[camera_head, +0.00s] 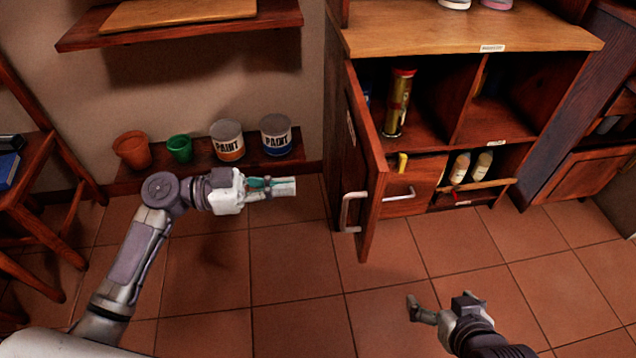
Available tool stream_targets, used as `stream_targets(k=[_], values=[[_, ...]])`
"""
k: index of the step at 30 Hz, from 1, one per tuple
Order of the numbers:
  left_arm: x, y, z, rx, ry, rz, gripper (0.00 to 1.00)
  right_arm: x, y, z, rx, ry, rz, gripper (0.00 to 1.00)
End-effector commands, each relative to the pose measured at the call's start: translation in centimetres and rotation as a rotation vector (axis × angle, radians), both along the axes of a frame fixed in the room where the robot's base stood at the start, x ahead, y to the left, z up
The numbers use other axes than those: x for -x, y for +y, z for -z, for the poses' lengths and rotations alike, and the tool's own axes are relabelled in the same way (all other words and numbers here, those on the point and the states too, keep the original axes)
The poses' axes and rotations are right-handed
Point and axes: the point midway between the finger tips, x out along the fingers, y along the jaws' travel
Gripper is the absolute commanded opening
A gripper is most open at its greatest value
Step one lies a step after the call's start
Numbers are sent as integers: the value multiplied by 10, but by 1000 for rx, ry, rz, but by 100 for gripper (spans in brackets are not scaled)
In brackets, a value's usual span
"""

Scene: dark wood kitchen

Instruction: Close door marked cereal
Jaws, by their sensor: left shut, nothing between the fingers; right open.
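A dark wood cabinet door (361,150) with a metal bar handle (349,211) stands swung open at the left side of the cabinet. A small pale label (351,128) is on its face, too small to read. The open compartment (425,110) behind it holds a tall gold and red cylinder (398,103). My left gripper (290,187) is shut and empty, to the left of the door and apart from its handle. My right gripper (436,303) is open and empty over the floor, in front of the cabinet and to the right of the door.
A drawer front with a handle (398,194) and a low shelf with bottles (470,168) lie under the compartment. Two paint cans (226,140), a terracotta pot (132,149) and a green pot (180,148) stand on a low wall shelf. A wooden chair stands at left. Tiled floor (300,260) is clear.

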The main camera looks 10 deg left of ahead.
Motion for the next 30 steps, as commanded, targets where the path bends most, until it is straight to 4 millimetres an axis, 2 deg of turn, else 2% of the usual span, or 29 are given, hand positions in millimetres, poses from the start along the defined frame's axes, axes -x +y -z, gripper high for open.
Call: stream_targets(k=[12, 18, 24, 30], values=[[-20, -83, -1, 2, 0, 3, 0, 11, -4, 7, 16, 76, 4, 98], [-28, -113, -1, 1, 2, 2, 0, 20, -7, 12, 25, 120, 9, 98], [-32, -126, 0, -1, 2, 1, 0, 25, -9, 14, 30, 142, 12, 98], [-32, -127, 1, -1, 2, 1, 0, 25, -9, 15, 31, 146, 13, 98]])
